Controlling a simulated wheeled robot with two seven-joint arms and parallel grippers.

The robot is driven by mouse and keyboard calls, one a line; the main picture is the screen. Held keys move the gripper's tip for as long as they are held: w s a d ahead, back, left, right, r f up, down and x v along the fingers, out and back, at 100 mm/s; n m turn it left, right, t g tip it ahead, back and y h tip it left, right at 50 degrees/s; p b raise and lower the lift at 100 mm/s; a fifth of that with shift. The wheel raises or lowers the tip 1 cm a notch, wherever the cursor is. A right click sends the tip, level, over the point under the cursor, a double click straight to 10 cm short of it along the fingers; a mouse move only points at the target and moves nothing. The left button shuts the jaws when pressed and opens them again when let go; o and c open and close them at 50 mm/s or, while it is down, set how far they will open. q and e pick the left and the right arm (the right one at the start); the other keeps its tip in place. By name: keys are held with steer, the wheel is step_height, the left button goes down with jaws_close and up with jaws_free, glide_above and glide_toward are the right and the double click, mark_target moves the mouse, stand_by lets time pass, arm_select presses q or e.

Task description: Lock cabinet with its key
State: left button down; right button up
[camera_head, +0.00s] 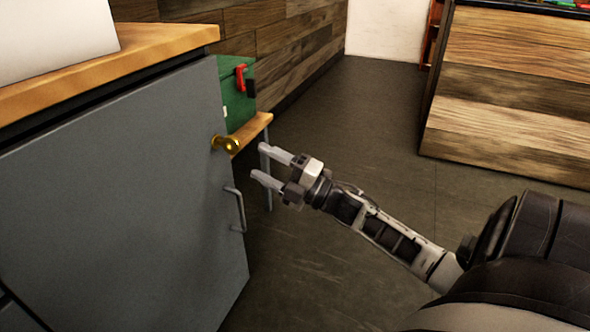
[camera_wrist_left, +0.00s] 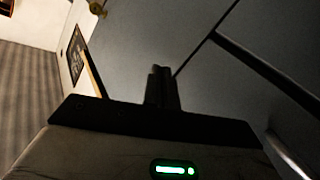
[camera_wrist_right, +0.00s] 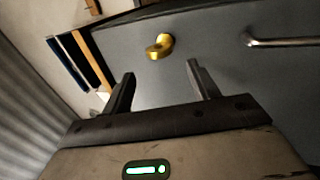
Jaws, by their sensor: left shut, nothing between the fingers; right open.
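The grey cabinet (camera_head: 110,190) stands at the left, its door front facing me. A brass piece (camera_head: 228,143), a lock or a key in it, sticks out near the door's upper right edge; I cannot tell the two apart. It also shows in the right wrist view (camera_wrist_right: 159,46) and at the top of the left wrist view (camera_wrist_left: 97,8). My right gripper (camera_head: 266,165) is open and empty, a little right of and below the brass piece, apart from it. In the right wrist view, its fingers (camera_wrist_right: 161,72) point toward the brass. My left gripper (camera_wrist_left: 161,70) is shut and empty near grey cabinet surfaces.
A metal bar handle (camera_head: 237,208) is on the door below the brass piece. The wooden top (camera_head: 150,50) overhangs the cabinet. A green box (camera_head: 238,100) with a red part stands on a small wooden bench behind. A wood-sided counter (camera_head: 510,100) is at right; open floor lies between.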

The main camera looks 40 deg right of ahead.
arm_select(q)
steer(key=shift+s+a+f+m+g+y+p, duration=0.1)
steer(key=shift+a+f+m+g+y+p, duration=0.15)
steer(key=shift+f+p, duration=0.3)
arm_select(e)
steer(key=v, duration=0.7)
steer(key=shift+s, duration=0.25)
steer(key=shift+f, duration=0.1)
